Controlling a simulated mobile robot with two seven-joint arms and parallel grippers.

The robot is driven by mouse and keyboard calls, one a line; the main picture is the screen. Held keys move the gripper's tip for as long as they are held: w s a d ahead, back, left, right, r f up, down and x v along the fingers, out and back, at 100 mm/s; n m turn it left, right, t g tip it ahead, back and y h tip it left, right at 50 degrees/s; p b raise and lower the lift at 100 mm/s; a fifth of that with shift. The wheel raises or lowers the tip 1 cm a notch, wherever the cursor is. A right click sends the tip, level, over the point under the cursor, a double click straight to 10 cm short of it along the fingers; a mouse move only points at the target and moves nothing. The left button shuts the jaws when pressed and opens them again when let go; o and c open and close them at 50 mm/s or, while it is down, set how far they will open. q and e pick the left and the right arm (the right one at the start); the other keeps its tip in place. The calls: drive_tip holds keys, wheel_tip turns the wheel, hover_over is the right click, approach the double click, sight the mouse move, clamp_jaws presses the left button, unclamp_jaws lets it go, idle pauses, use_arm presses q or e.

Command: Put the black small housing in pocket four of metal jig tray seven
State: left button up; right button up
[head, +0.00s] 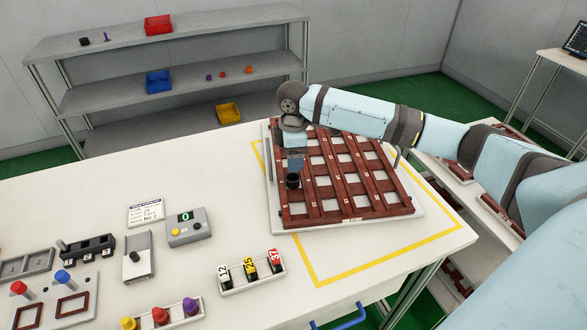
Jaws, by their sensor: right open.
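The black small housing (292,182) is a short dark cylinder at the left side of the brown-latticed jig tray (352,214). It stands upright at one of the tray's left-column pockets. I cannot tell whether it is fully seated, and the small pocket numbers are too small to read surely. My right gripper (294,169) points down just above the housing, with its arm coming in from the right across the back of the tray. Its jaws are open; whether the fingertips still touch the housing cannot be told. My left gripper is out of view.
A yellow line (384,276) frames the tray area. A shelf with bins (158,82) stands behind. The table's middle left is clear.

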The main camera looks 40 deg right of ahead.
drive_tip(key=shift+r, duration=2.2)
